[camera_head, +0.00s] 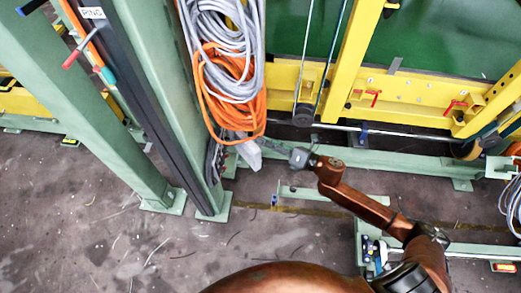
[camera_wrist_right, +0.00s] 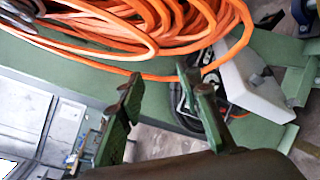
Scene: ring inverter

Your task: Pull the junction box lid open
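My right gripper (camera_head: 262,145) reaches in from the right at the foot of the green post, below the hanging cables. In the right wrist view its two fingers (camera_wrist_right: 160,88) stand apart with nothing between them. A pale grey-white box-like part (camera_wrist_right: 250,88), possibly the junction box, lies to the right of the fingers, apart from them in the picture. It also shows in the head view as a small pale shape (camera_head: 249,156) beside the gripper. I cannot tell which part is its lid or whether that is open. My left gripper is not in view.
Orange cable (camera_head: 232,95) and grey cable (camera_head: 225,45) hang in coils on the green post (camera_head: 160,80), just above the gripper. A yellow frame (camera_head: 410,95) stands behind. A green floor rail (camera_head: 400,162) runs to the right. Floor at lower left is mostly clear.

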